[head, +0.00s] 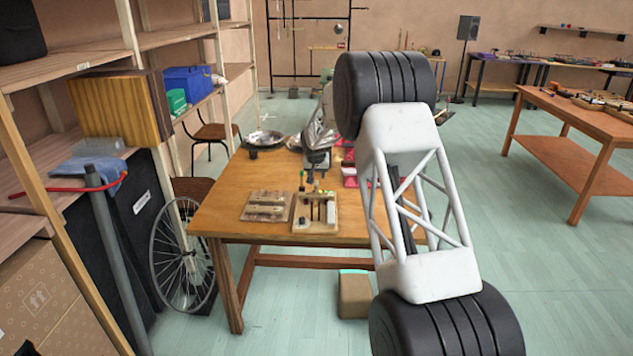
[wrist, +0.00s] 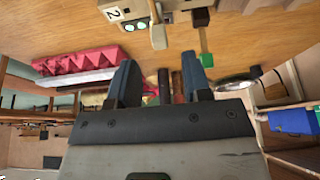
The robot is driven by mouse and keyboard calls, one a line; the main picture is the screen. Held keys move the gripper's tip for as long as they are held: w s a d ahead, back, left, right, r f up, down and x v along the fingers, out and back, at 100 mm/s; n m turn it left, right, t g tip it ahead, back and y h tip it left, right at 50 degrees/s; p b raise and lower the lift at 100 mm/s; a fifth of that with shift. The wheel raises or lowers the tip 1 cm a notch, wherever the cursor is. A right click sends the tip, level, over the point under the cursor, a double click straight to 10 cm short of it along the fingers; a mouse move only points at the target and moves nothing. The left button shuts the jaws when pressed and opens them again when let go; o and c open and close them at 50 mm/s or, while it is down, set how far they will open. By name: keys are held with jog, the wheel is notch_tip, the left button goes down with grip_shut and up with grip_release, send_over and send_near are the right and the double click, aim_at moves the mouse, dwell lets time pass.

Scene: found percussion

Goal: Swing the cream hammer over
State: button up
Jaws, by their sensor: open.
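My gripper (head: 317,172) is over the wooden table, above the back edge of the right-hand pale board (head: 316,226). In the wrist view my gripper (wrist: 160,82) has its two dark fingers apart with nothing held between them. The board carries dark upright parts and small pale pieces, too small to make out well. In the wrist view a pale cream piece (wrist: 158,38) sticks out at the top, beyond the fingers; it may be the cream hammer, but I cannot tell. A small box with a "2" and green lights (wrist: 128,22) is beside it.
A metal dish (head: 263,138) stands at the back left. The table's front left is clear.

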aim_at(317, 181)
jog(key=shift+x, duration=2.25)
grip_shut()
